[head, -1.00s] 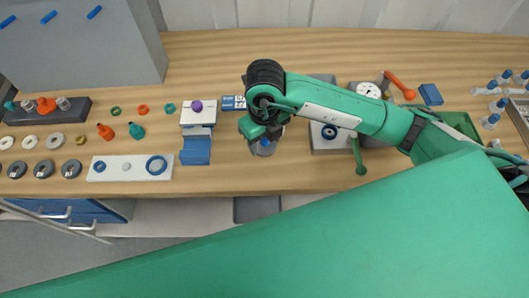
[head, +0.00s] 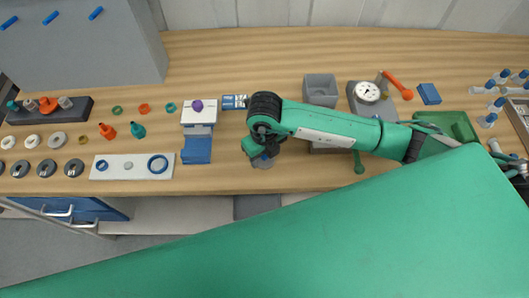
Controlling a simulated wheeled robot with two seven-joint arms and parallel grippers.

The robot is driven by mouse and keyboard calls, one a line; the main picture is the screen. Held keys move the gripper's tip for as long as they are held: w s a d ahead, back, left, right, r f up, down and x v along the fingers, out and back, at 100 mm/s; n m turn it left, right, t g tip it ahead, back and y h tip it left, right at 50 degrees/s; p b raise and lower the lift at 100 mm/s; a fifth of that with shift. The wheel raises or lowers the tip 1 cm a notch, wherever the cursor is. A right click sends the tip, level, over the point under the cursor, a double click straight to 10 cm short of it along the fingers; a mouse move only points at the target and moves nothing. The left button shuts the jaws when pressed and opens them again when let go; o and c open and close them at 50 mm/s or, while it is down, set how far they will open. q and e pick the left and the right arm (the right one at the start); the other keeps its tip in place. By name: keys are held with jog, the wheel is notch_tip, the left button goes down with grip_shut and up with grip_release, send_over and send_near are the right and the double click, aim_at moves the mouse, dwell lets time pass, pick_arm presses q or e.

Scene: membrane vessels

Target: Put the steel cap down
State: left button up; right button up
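My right gripper (head: 263,156) points down over the front middle of the wooden bench, in front of the wrist. A small round grey piece with a bit of blue (head: 262,162) shows at its fingertips, low over or on the bench. It may be the steel cap, but the hand covers most of it. The fingers are too small and hidden to tell whether they are shut on it. My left gripper is not in view.
A white plate with rings (head: 126,173) and a blue block (head: 197,150) lie left of the hand. A grey square holder (head: 320,88) and a dial gauge (head: 367,91) stand to the right. Bare wood (head: 225,177) lies left of the gripper.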

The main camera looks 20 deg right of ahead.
jog(key=o, duration=0.4)
jog(key=shift+r+p, duration=0.3)
notch_tip(320, 180, up, 12)
jog(key=b, duration=0.3)
jog(key=shift+f, duration=0.15)
